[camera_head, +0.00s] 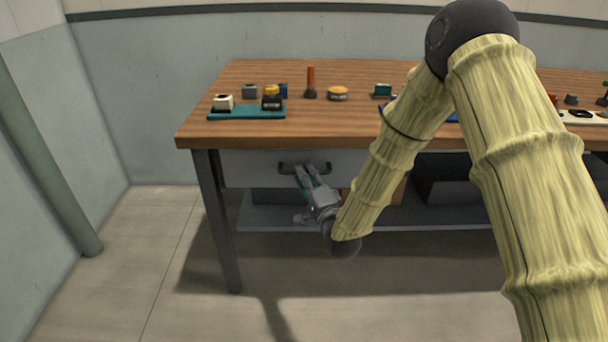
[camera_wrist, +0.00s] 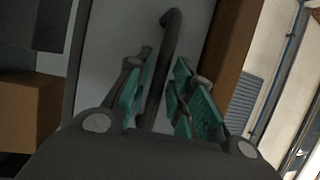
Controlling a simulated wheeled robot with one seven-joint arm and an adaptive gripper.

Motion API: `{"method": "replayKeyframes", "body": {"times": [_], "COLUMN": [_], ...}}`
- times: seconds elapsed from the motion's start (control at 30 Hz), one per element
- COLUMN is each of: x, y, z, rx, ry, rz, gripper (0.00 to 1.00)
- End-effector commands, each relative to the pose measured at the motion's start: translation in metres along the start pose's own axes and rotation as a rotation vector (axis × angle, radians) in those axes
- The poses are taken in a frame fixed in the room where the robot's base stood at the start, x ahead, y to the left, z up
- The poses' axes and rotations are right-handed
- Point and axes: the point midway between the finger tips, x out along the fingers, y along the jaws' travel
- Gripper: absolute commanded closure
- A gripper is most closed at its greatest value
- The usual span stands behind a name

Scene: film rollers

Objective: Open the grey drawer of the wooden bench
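The wooden bench (camera_head: 215,125) stands ahead, with the grey drawer (camera_head: 242,170) under the left part of its top. The drawer front looks flush beneath the top. Its dark bar handle (camera_head: 289,167) shows near the front's upper edge, partly hidden by my gripper (camera_head: 306,176). In the wrist view the handle (camera_wrist: 168,55) runs between the two green-padded fingers of my gripper (camera_wrist: 160,100). The fingers stand apart on either side of the bar, with a gap visible on the right side. Whether the left pad touches the bar is unclear.
A teal tray (camera_head: 225,114) with small blocks, a red-topped post (camera_head: 311,82) and a yellow-topped round part (camera_head: 338,92) are on the bench top. The floor at front left is clear.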

Motion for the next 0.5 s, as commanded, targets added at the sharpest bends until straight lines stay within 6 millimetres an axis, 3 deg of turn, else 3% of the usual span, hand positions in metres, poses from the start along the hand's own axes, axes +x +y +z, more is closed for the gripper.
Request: {"method": "replayKeyframes", "body": {"times": [0.2, 0.5], "x": [0.015, 0.017], "y": [0.000, 0.000], "z": [0.000, 0.000], "rx": [-0.001, 0.000], "ry": [0.000, 0.000], "rz": [0.000, 0.001], "gripper": [0.77, 0.77]}}
